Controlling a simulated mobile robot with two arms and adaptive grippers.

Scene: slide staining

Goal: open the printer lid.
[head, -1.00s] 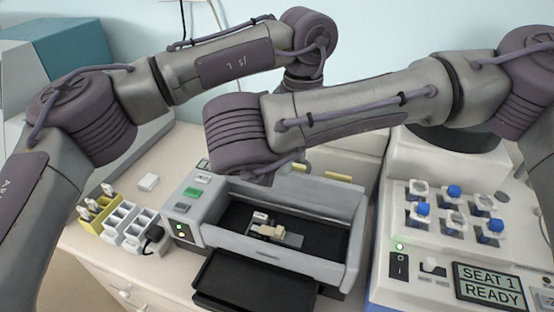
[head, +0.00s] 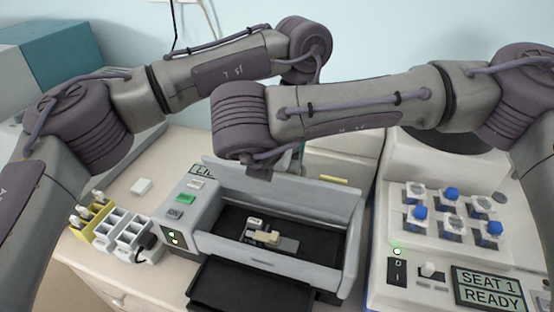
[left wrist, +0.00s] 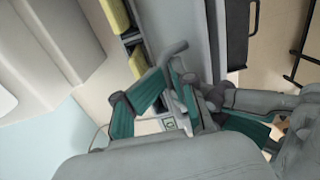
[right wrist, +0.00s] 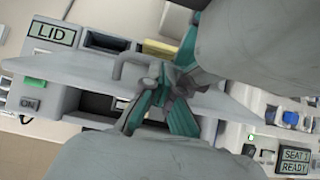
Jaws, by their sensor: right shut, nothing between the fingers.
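The printer (head: 205,215) stands in the middle of the counter in the head view. Its grey lid (head: 285,190) is raised at the back, with the dark interior uncovered. In the right wrist view the lid (right wrist: 75,66) crosses the picture, and its bar handle (right wrist: 122,68) juts out near the fingers. The handle (left wrist: 172,50) also shows in the left wrist view. My left gripper (head: 291,163) is mostly hidden behind the lid and the right arm; its grip is unclear. My right gripper (right wrist: 164,92) is shut and empty, close to the lid and handle.
A black tray (head: 240,288) sticks out at the printer's front. A slide-staining machine (head: 385,270) with blue-capped vials stands close on the right. Yellow and white racks (head: 130,225) are on the left. My two arms cross close together above the printer.

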